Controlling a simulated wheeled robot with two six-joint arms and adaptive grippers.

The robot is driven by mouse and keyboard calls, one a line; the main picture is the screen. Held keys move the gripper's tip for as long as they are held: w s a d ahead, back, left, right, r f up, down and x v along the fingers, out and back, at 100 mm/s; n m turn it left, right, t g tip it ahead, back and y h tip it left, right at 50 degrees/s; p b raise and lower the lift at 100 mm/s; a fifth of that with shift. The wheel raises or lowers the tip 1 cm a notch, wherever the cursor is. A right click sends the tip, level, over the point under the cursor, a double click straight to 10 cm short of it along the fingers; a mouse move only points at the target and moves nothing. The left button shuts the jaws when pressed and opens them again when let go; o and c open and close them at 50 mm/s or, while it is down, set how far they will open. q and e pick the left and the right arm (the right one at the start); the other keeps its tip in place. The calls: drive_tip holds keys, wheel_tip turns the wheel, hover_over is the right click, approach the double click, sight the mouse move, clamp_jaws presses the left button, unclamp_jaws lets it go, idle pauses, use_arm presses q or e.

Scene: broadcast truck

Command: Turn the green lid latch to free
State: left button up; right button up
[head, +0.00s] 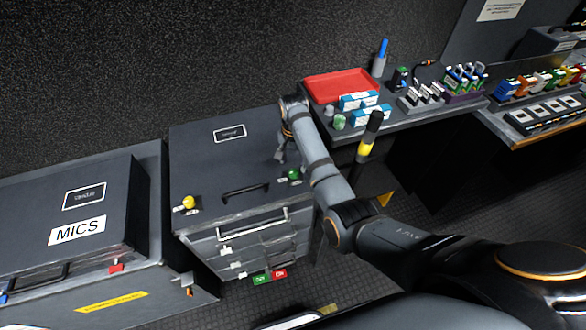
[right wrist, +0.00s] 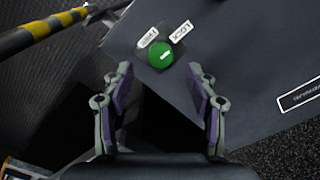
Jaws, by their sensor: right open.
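The green lid latch (head: 294,174) is a round knob near the front right corner of the dark case lid (head: 205,150). In the right wrist view the green latch (right wrist: 158,58) carries a short white mark, with two small white label plates beside it that seem to read FREE and LOCK. I cannot tell for sure which label the mark points to. My right gripper (head: 279,156) is above the lid just behind the latch. In the wrist view the right gripper (right wrist: 160,82) is open and empty, its fingers either side of the line to the latch. My left gripper is out of view.
A yellow knob (head: 189,202) sits at the lid's front left, with a black handle (head: 245,190) between the knobs. A MICS case (head: 95,215) stands left. A yellow-black post (head: 367,140) rises right of the lid. A counter with a red tray (head: 338,85) lies behind it.

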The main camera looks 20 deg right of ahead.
sight(293, 172)
wheel_tip(293, 172, down, 5)
drive_tip(key=shift+w+f, duration=0.1)
drive_tip(key=shift+f, duration=0.25)
drive_tip(key=shift+c, duration=0.4)
drive_tip(key=c, duration=1.1)
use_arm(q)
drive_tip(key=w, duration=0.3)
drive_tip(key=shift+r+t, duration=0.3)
use_arm(e)
drive_tip(key=shift+o, duration=0.2)
